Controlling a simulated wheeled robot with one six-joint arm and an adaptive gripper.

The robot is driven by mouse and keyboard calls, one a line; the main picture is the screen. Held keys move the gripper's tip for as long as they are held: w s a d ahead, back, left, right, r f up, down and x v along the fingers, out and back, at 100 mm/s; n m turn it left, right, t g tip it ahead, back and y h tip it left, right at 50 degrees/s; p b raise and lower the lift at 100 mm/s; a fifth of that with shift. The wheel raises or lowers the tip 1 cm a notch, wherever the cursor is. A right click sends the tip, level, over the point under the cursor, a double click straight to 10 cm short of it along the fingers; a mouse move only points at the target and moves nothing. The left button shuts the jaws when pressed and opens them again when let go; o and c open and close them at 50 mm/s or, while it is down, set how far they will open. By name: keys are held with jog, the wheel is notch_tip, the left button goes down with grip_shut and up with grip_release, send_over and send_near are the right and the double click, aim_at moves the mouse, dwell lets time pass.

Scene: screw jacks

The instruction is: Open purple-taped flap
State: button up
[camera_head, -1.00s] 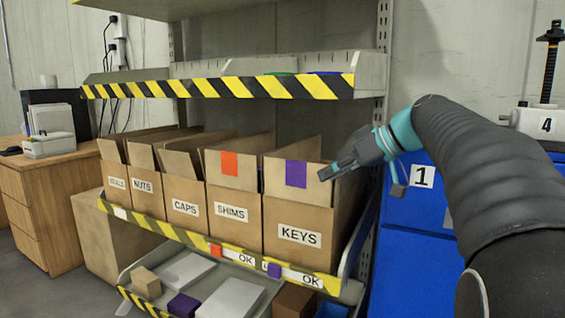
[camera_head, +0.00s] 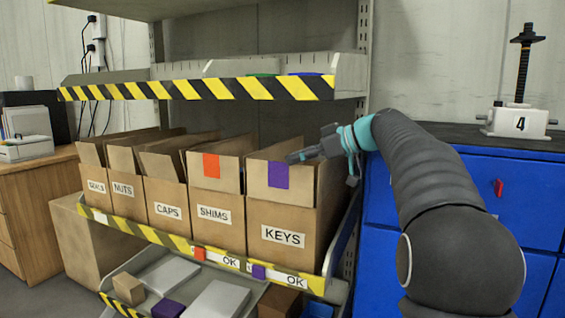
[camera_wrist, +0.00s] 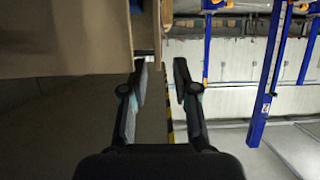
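The purple tape (camera_head: 278,175) is on the front flap (camera_head: 258,172) of the KEYS box (camera_head: 268,218), the rightmost carton on the middle shelf. The flap lies above the KEYS label; its exact tilt is hard to tell. My gripper (camera_head: 290,157) is level with the flap's top edge, slightly right of and above the tape; whether it touches is unclear. In the wrist view my gripper (camera_wrist: 160,85) has its two fingers apart with nothing between them. A cardboard surface (camera_wrist: 65,40) fills that view's upper left, and no purple tape shows there.
The SHIMS box (camera_head: 214,215) with orange tape stands immediately left, then several more cartons. A striped upper shelf edge (camera_head: 200,88) runs above my gripper. A blue cabinet (camera_head: 480,190) stands at right, partly behind my arm. A lower shelf holds small boxes and packages.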

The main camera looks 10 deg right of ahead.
aim_at(279, 182)
jog(key=shift+x, duration=2.5)
grip_shut()
